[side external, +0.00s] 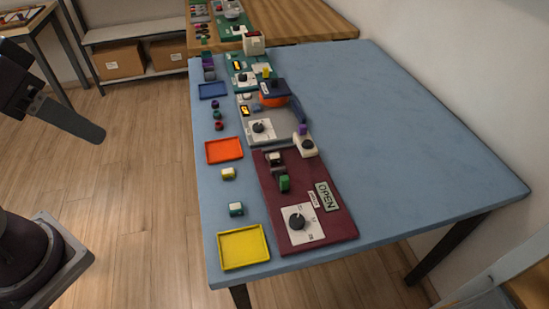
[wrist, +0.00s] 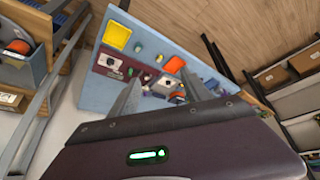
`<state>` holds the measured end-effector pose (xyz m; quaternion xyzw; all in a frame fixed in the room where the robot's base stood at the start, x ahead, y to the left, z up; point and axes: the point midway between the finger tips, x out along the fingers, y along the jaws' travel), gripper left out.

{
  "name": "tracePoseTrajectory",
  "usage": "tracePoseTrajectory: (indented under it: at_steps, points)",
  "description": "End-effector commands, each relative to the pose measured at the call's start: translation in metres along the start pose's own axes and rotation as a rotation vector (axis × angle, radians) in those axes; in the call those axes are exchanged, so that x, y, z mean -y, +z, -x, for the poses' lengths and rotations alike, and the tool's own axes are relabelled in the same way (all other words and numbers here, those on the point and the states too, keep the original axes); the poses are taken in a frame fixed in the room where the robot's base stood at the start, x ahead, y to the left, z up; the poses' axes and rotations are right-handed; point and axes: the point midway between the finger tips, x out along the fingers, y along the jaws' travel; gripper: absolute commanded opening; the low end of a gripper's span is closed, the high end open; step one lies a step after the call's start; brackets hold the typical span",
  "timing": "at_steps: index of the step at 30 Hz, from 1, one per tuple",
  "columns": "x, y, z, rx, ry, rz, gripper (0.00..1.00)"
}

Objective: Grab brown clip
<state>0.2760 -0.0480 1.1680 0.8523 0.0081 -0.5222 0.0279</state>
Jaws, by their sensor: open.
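I cannot make out a brown clip in either view. Small blocks and clips sit along the left part of the blue table (side external: 400,130), too small to tell apart by kind. Among them are a dark brown and white piece (side external: 275,160) and a green piece (side external: 285,183) on the maroon board (side external: 330,222). My gripper (side external: 92,130) is at the left of the side view, off the table's left edge and away from all the pieces. In the wrist view my gripper (wrist: 162,77) shows two grey fingers spread apart with nothing between them.
A yellow tray (side external: 244,247), an orange tray (side external: 224,151) and a blue tray (side external: 212,90) line the table's left side. A grey board (side external: 284,128) with dials lies beyond the maroon one. The table's right half is bare. A wall stands at the right.

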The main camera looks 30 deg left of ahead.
Motion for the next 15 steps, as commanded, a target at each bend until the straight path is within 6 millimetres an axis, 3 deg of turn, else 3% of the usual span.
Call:
tracePoseTrajectory:
  at_steps: [2,5,8,9,12,15]
  points:
    - [-0.007,-0.039,-0.011,0.050,0.015,0.088,0.56]
    - [-0.021,-0.098,-0.047,0.113,-0.001,0.245,0.56]
    - [-0.042,-0.144,-0.105,0.158,-0.059,0.386,0.56]
    - [-0.052,-0.159,-0.133,0.168,-0.091,0.436,0.56]
    - [-0.079,-0.180,-0.209,0.166,-0.183,0.537,0.56]
    - [-0.105,-0.183,-0.281,0.133,-0.263,0.602,0.56]
